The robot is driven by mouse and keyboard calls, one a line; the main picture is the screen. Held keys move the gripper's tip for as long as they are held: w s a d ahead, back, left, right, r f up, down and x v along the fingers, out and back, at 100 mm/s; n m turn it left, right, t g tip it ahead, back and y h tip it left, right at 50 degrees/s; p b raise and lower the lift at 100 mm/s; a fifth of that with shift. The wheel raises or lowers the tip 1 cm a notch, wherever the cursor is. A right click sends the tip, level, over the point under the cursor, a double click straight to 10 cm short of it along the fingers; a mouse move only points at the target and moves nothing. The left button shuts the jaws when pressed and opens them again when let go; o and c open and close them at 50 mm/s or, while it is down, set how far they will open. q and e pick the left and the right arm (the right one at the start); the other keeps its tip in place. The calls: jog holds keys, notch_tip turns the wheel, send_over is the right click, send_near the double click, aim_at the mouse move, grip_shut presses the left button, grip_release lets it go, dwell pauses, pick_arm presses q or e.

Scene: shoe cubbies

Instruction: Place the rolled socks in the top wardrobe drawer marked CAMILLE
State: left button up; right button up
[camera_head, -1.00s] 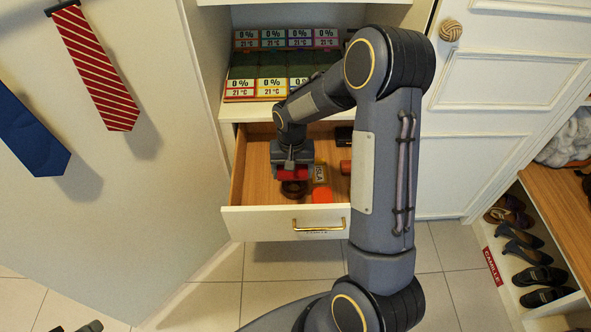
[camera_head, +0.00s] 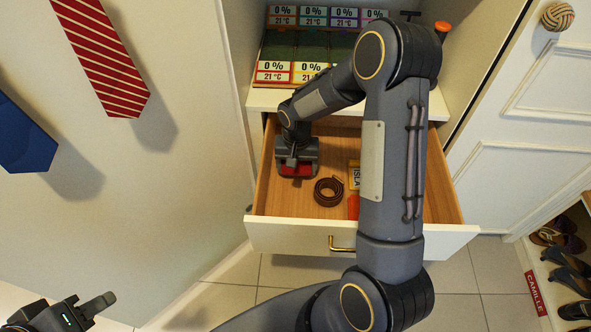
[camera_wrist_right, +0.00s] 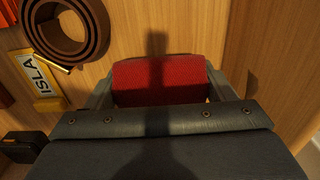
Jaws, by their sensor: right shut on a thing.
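My right gripper (camera_head: 297,172) is inside an open wooden drawer (camera_head: 290,234), near its left side. It is shut on a dark red, soft-looking roll, the rolled socks (camera_wrist_right: 160,80), which also show in the head view (camera_head: 296,169). The roll is low, over or on the drawer floor; I cannot tell if it touches. The drawer has a white front and a brass handle (camera_head: 340,243); no CAMILLE mark is readable on it. My left gripper (camera_head: 88,310) is at the lower left, away from the drawer, partly cut off.
In the drawer, a coiled brown belt (camera_head: 330,191), a yellow-and-white ISLA tag (camera_head: 354,176) and an orange-red item (camera_head: 353,206) lie right of my right gripper. A red CAMILLE label (camera_head: 536,293) is on the shoe cubby at right. Ties hang at left.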

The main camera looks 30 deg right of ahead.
notch_tip(320, 180, down, 2)
jog(key=shift+s+b, duration=0.15)
jog(key=shift+b, duration=0.2)
pick_arm(q)
jog(key=shift+s+d+f, duration=0.1)
jog(key=shift+d+f, duration=0.05)
jog(key=shift+f, duration=0.55)
pick_arm(e)
jog(key=shift+r, duration=0.1)
pick_arm(q)
jog(key=shift+f, duration=0.1)
pick_arm(e)
jog(key=o, duration=1)
jog(key=shift+c, duration=0.2)
